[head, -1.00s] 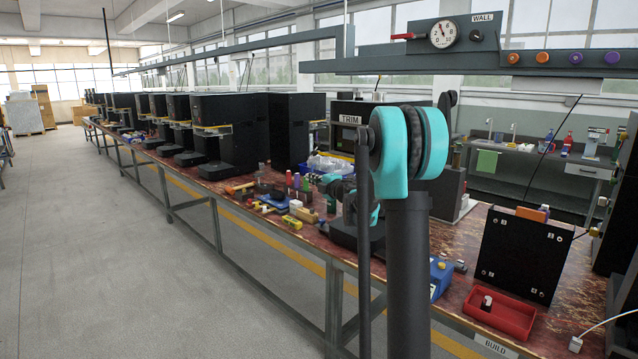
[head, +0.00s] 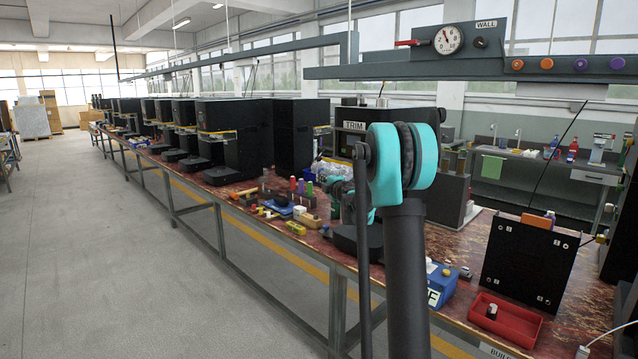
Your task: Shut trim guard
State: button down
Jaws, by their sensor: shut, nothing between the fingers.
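The trim station is a dark boxy machine with a TRIM label (head: 354,126), standing on the bench behind my arm. My raised teal and dark arm joint covers much of its front. I cannot make out the guard or tell how far it stands open. My gripper (head: 338,189) shows only in part, small and low behind my arm link, in front of the trim station. It is shut and holds nothing. I cannot tell whether it touches the machine.
Tools and colored bottles (head: 300,186) lie on the bench left of my arm. A blue box (head: 438,290), a red tray (head: 511,322) and an upright black panel (head: 527,262) stand to the right. A gauge rail (head: 470,66) runs overhead. The floor (head: 120,270) at left is clear.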

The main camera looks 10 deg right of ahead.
jog(key=w+d+m+h, duration=0.2)
jog(key=w+d+h, duration=0.1)
jog(key=w, duration=0.2)
jog(key=shift+d+t, duration=0.3)
jog(key=shift+d, duration=0.05)
jog(key=shift+a, duration=0.1)
